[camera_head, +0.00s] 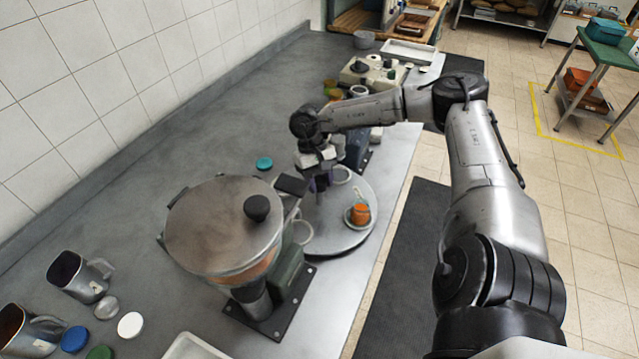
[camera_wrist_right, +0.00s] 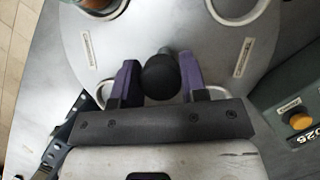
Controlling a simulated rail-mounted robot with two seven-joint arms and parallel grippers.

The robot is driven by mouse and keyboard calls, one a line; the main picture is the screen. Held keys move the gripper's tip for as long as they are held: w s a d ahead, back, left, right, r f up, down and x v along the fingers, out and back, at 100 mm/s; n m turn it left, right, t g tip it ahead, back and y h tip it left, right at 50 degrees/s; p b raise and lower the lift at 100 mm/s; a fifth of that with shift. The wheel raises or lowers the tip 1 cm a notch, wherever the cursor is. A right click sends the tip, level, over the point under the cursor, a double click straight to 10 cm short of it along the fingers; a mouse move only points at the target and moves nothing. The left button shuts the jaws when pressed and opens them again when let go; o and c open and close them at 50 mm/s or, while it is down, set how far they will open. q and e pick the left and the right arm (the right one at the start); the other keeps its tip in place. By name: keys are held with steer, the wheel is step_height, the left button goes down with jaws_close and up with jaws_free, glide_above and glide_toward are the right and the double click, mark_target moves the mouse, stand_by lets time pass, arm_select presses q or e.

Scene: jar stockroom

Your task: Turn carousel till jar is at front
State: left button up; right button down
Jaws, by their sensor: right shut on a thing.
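The carousel (camera_head: 338,238) is a round grey disc on the bench, with several pale ring seats near its rim; it also fills much of the right wrist view (camera_wrist_right: 130,40). An orange jar (camera_head: 360,214) sits in a ring on the carousel's right side, towards the aisle. My right gripper (camera_head: 320,186) is over the disc, and its purple fingers (camera_wrist_right: 160,78) are shut on a black knob (camera_wrist_right: 160,74) that stands up from the disc. The jar does not show clearly in the right wrist view. My left gripper is not in view.
A large lidded steel hopper (camera_head: 222,225) on a dark base stands close to the carousel's left side. Metal jugs (camera_head: 80,277) and loose lids (camera_head: 130,325) lie at the lower left. A beige device (camera_head: 372,72) stands behind. The bench's left middle is mostly clear.

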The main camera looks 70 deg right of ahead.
steer(key=shift+n, duration=0.3)
stand_by(0.5)
steer(key=c, duration=0.7)
jaws_free()
steer(key=shift+o, duration=0.2)
steer(key=shift+w+d+r, duration=0.15)
steer(key=shift+w+r, duration=0.05)
steer(key=shift+r, duration=0.25)
steer(key=p+v, duration=0.1)
steer(key=v, duration=1.1)
steer(key=shift+w+r+p, duration=0.15)
steer(key=shift+r+p, duration=0.15)
steer(key=shift+r, duration=0.1)
